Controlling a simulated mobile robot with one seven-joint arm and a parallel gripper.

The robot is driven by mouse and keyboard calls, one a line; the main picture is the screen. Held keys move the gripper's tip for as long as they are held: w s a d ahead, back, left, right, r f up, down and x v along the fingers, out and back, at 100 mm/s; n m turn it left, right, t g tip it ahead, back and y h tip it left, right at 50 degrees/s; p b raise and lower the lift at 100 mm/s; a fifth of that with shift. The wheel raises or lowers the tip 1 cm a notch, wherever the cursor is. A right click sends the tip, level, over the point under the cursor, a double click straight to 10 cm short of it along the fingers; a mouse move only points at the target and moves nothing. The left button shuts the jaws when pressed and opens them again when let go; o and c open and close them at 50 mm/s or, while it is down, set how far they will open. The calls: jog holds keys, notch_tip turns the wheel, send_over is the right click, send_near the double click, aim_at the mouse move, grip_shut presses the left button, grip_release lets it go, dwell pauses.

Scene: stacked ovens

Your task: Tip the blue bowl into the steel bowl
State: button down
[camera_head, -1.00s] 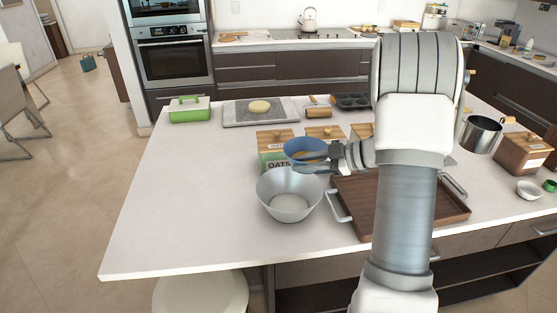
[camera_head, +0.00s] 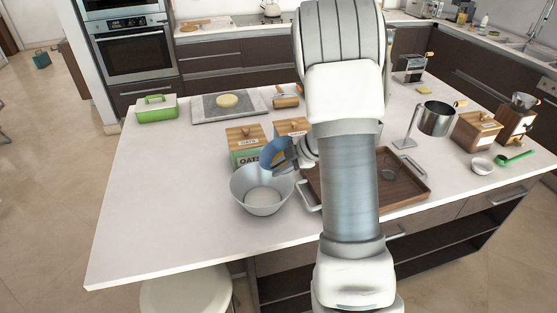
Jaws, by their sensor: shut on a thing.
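The blue bowl (camera_head: 271,155) is tilted steeply on its side, with its opening facing left and down over the steel bowl. The steel bowl (camera_head: 262,190) stands upright on the white island top, below and slightly left of it. My gripper (camera_head: 291,152) is shut on the blue bowl at its right side, and my arm hides most of the gripper. A small orange-brown patch shows by the blue bowl; I cannot tell whether it is its contents. The inside of the steel bowl looks pale and empty from here.
The oats box (camera_head: 245,146) stands right behind the bowls. A wooden tray (camera_head: 411,190) with metal handles lies to the right, partly behind my arm. A grey board (camera_head: 205,112) with dough and a green box (camera_head: 156,109) lie at the back left. The island's left front is clear.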

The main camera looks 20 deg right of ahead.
jog(key=a+n+h, duration=0.1)
jog(key=h, duration=0.4)
jog(key=a+f+n+g+h+p, duration=0.1)
jog(key=a+n+h, duration=0.1)
jog(key=h, duration=0.3)
jog(key=a+n+h+p, duration=0.1)
jog(key=a+h, duration=0.1)
jog(key=h, duration=0.3)
jog(key=shift+w+f+h, duration=0.3)
dwell(0.4)
jog(key=shift+f, duration=0.1)
dwell(3.9)
